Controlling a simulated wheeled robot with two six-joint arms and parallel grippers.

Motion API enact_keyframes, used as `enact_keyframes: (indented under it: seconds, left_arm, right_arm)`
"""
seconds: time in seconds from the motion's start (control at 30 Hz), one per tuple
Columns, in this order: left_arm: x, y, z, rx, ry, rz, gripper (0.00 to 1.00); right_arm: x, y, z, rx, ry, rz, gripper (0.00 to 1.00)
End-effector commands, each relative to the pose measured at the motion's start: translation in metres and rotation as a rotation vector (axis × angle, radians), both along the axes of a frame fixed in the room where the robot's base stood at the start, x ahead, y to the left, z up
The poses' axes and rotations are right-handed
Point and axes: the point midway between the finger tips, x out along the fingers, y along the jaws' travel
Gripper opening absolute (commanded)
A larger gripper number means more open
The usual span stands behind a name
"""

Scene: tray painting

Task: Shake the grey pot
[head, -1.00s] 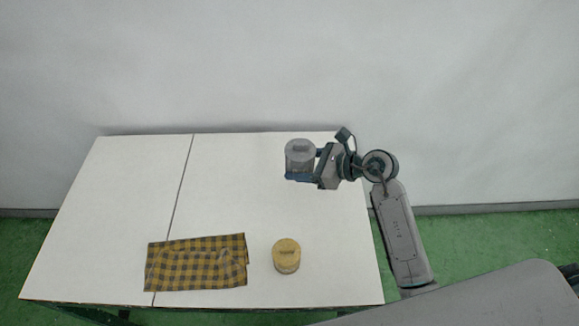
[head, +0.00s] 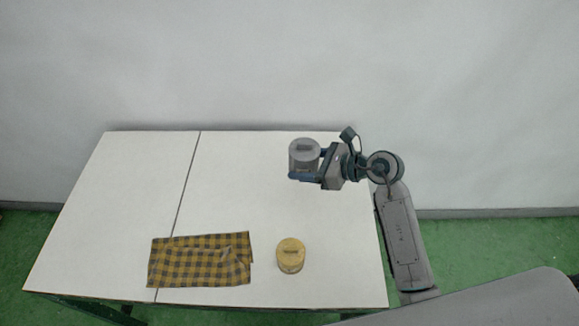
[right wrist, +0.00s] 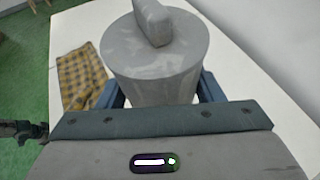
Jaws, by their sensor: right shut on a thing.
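The grey pot (head: 304,155) is a short cylinder with a bar-shaped knob on its lid. My right gripper (head: 305,174) is shut on it near the far right of the table, and the pot looks held above the tabletop. In the right wrist view the grey pot (right wrist: 155,60) fills the space between the two blue fingers (right wrist: 160,92), lid side toward the camera. My left gripper is not in view.
A yellow pot (head: 290,256) with a similar lid stands near the table's front edge. A yellow-and-black checked cloth (head: 200,261) lies left of it. The rest of the white table (head: 130,190) is bare. A white wall stands behind.

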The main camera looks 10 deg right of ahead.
Motion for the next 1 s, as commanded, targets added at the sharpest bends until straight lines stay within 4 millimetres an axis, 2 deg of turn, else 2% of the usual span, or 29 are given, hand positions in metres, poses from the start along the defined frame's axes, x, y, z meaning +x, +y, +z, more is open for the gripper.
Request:
enact_keyframes:
  seconds: [0.1,0.17,0.5,0.63,0.77,1.0]
  left_arm:
    - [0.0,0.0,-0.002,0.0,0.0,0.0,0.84]
    - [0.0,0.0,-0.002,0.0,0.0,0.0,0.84]
    - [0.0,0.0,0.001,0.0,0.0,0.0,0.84]
    - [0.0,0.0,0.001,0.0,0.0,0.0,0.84]
    - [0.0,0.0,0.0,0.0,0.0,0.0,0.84]
    - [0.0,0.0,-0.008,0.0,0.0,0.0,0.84]
  right_arm:
    - [0.0,-0.007,0.001,0.002,-0.002,0.0,0.21]
    - [0.0,-0.004,0.002,0.006,-0.002,0.001,0.21]
    - [0.0,0.052,0.003,0.009,-0.002,0.001,0.21]
    - [0.0,0.062,0.002,0.005,-0.001,-0.001,0.21]
    - [0.0,0.056,0.001,0.0,-0.002,0.0,0.21]
    - [0.0,0.014,-0.001,-0.006,-0.004,0.0,0.21]
